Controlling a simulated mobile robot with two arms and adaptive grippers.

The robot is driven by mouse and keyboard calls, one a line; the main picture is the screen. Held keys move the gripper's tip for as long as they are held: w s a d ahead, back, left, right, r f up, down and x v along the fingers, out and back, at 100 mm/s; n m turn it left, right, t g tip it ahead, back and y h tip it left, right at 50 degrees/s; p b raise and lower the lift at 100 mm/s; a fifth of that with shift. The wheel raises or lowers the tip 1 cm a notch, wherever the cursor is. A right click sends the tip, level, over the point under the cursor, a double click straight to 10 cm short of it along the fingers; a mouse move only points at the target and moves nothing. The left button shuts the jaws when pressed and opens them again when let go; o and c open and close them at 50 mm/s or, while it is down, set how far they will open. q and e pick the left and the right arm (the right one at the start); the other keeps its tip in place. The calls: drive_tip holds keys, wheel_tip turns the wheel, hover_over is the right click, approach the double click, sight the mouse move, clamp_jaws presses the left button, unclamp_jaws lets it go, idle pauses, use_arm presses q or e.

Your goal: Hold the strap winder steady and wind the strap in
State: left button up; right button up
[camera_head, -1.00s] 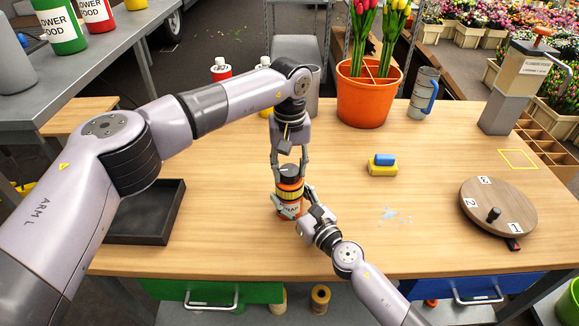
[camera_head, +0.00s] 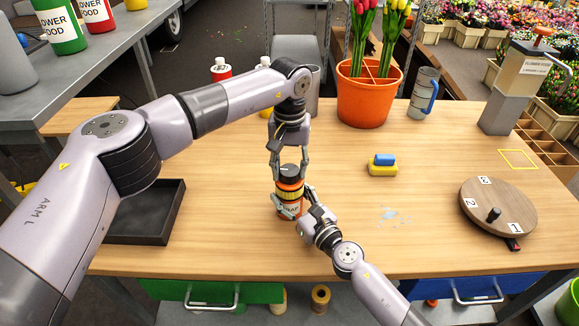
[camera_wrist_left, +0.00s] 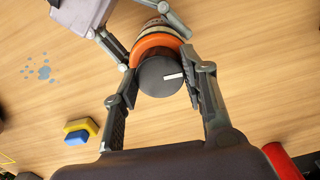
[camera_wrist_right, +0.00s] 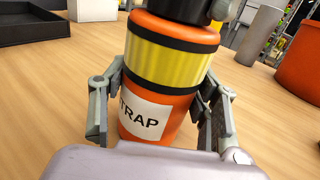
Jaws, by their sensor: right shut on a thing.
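The strap winder (camera_head: 290,207) is an orange canister standing upright on the table, with a yellow strap band between black rings and a white label. In the right wrist view it fills the middle (camera_wrist_right: 165,103), with the label partly reading "TRAP". My right gripper (camera_head: 296,204) is shut on its lower body from the near right side. The winder's black knob (camera_wrist_left: 160,76) has a white mark and is on top. My left gripper (camera_head: 290,172) points down from above, its fingers on either side of the knob. In the left wrist view a gap shows at the left finger.
A blue and yellow sponge (camera_head: 383,165) and a pale splash (camera_head: 391,217) lie to the right. A round wooden turntable (camera_head: 497,207) is farther right. An orange tulip bucket (camera_head: 366,98) and a grey mug (camera_head: 423,92) stand behind. A black tray (camera_head: 150,225) is at left.

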sight(290, 169)
use_arm(q)
drive_tip(key=o, duration=0.5)
drive_tip(key=shift+c, duration=0.2)
wheel_tip(290, 169, up, 12)
idle(0.4)
use_arm(e)
drive_tip(key=o, duration=1.5)
drive_tip(key=shift+o, duration=0.2)
